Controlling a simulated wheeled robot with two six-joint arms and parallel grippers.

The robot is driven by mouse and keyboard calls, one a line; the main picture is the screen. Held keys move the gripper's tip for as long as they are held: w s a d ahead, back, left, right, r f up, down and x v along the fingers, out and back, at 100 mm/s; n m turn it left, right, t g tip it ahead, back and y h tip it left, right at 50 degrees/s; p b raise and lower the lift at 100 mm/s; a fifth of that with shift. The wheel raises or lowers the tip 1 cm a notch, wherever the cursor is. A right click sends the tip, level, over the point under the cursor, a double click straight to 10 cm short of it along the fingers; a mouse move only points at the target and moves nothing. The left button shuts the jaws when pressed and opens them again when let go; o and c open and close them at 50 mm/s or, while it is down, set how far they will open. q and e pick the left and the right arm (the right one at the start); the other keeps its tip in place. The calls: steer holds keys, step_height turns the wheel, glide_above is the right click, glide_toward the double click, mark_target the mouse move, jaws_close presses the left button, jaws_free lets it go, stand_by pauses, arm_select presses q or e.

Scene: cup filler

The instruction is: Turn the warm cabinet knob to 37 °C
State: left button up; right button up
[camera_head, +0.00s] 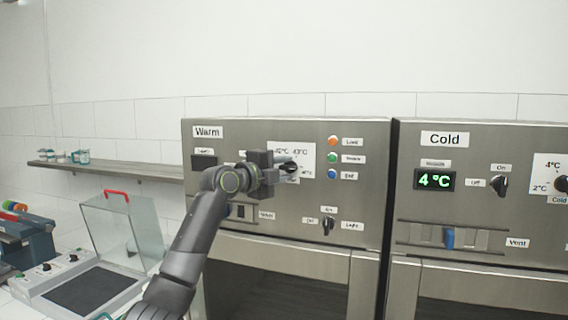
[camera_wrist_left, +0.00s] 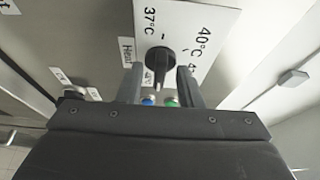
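The gripper (camera_wrist_left: 158,80) is open, with gaps visible on both sides of the knob. The labels 37°C and 40°C show on the plate (camera_wrist_left: 190,20); which mark the knob points to is not clear. My right gripper is out of view.
Coloured buttons (camera_head: 333,158) sit right of the dial, and a lower black switch (camera_head: 328,225) is below. The cold cabinet (camera_head: 480,210), showing 4 °C, stands to the right. A clear-lidded device with a red handle (camera_head: 122,194) is at left, under a shelf (camera_head: 110,168).

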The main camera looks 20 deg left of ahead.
arm_select(q)
steer(key=shift+w, duration=0.2)
jaws_close()
stand_by(0.3)
